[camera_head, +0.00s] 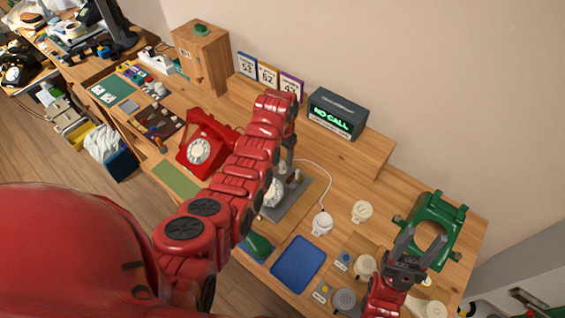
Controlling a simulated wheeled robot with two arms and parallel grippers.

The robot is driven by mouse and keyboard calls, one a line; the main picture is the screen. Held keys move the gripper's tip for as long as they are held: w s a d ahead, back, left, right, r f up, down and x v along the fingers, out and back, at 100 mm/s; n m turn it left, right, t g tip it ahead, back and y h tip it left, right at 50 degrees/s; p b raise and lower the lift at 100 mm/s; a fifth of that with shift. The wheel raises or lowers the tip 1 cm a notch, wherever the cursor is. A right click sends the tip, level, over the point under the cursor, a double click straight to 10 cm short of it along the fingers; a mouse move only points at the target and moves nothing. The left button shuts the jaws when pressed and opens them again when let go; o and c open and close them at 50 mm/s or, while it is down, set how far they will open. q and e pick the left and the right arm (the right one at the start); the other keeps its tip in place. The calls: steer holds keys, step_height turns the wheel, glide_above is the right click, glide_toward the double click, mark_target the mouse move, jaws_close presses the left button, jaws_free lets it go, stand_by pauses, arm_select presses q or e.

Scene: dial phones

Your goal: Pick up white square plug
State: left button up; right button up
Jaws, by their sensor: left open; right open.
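My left gripper (289,170) hangs at the end of the red arm over the table's middle, pointing down at a grey base (290,205) with a white dial. The arm hides part of that base. My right gripper (422,242) is open at the lower right, its two grey fingers apart in front of a green phone frame (447,215). A white piece with a cord (322,223) lies right of the grey base. A cream piece (361,211) lies further right. Both look rounded at this size; I cannot tell which piece is the white square plug.
A blue tray (298,264) lies near the front edge. Small round parts, including a cream one (364,266) and a grey one (344,300), lie beside my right gripper. A red phone (205,145) stands left of my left arm.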

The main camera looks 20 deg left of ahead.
mark_target(282, 163)
arm_select(q)
steer(key=shift+f+p, duration=0.4)
steer(key=shift+f, duration=1.1)
steer(key=shift+a, duration=0.1)
jaws_close()
